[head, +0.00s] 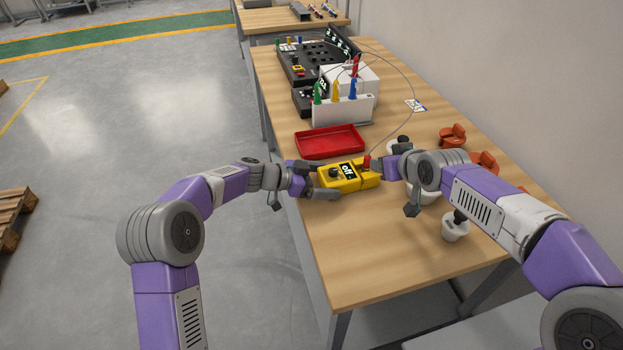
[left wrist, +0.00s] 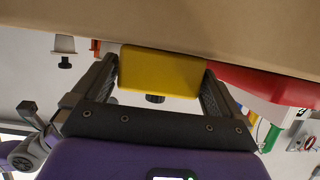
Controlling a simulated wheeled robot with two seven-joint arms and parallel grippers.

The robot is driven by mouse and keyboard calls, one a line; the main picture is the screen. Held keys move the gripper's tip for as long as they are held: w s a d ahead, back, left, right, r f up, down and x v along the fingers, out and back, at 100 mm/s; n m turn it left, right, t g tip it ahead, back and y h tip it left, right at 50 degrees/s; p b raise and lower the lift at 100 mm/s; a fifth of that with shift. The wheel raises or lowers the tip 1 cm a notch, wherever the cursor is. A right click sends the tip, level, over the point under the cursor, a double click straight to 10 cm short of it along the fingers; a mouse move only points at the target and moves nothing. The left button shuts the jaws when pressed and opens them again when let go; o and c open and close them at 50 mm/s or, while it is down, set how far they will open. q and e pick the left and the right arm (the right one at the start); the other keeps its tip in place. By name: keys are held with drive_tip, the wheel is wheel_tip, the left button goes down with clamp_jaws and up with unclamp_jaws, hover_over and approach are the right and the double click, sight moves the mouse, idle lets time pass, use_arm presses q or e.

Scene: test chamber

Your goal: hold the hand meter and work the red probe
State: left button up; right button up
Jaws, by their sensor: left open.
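The yellow hand meter (head: 350,183) lies near the front left edge of the wooden table, its dark display reading "off". My left gripper (head: 327,178) is open, with its fingers on either side of the meter's left end. In the left wrist view the meter (left wrist: 160,72) sits between the two spread fingers; I cannot tell whether they touch it. The red probe (head: 367,162) stands at the meter's right end. My right gripper (head: 377,165) is right beside the probe. Its fingers are too small and overlapped to tell whether they are shut on it.
A red tray (head: 330,140) lies just behind the meter. A white holder (head: 342,110) with coloured probes stands farther back, and a thin cable arcs toward the meter. A white cup with a black knob (head: 455,231) and orange clamps (head: 452,136) stand right. The table's front is clear.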

use_arm(q)
drive_tip(key=shift+w+d+f, duration=0.1)
drive_tip(key=shift+w+d, duration=0.05)
drive_tip(key=shift+d, duration=0.15)
drive_tip(key=c, duration=0.9)
use_arm(e)
drive_tip(key=shift+o, duration=0.3)
